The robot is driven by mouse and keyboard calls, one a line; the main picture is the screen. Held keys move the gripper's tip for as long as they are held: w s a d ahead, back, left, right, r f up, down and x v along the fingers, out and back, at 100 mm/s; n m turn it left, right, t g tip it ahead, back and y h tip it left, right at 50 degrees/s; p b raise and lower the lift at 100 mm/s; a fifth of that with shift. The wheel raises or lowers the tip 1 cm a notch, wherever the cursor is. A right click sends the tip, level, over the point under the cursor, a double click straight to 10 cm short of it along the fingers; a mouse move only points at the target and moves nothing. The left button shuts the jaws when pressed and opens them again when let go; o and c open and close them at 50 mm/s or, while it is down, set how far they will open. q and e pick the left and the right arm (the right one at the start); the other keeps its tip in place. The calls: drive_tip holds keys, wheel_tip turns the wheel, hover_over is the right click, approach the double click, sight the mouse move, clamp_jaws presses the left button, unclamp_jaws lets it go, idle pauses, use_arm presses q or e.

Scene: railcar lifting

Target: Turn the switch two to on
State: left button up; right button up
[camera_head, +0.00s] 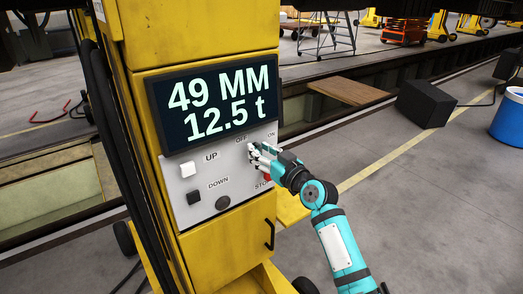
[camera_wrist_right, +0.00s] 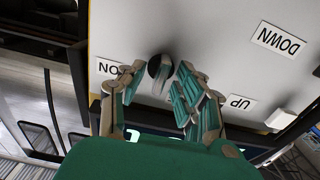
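The switch (camera_wrist_right: 160,68) is a dark round base with a grey lever on the light grey control panel (camera_head: 207,178). In the right wrist view, which is upside down, the ON label (camera_wrist_right: 109,68) is left of it. In the head view my right gripper (camera_head: 256,150) is at the panel between the OFF (camera_head: 241,139) and ON labels and mostly hides the switch. In the wrist view the gripper (camera_wrist_right: 158,74) is open, its fingertips on either side of the switch. Whether they touch it I cannot tell. My left gripper is not in view.
The yellow cabinet (camera_head: 231,240) carries a display (camera_head: 215,103) reading 49 MM and 12.5 t. The panel has a white UP button (camera_head: 188,168), a black DOWN button (camera_head: 194,197), a dark round part (camera_head: 222,203) and a red part by STOP. A black box (camera_head: 425,103) stands right on the floor.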

clamp_jaws()
idle(0.5)
drive_tip(key=m, duration=0.5)
drive_tip(key=shift+m, duration=0.3)
drive_tip(key=m+p, duration=0.1)
drive_tip(key=m, duration=0.2)
drive_tip(key=m+p, duration=0.1)
drive_tip(key=m, duration=0.2)
drive_tip(key=shift+w+d+f, duration=0.1)
drive_tip(key=shift+d+f, duration=0.05)
drive_tip(key=shift+m, duration=0.3)
unclamp_jaws()
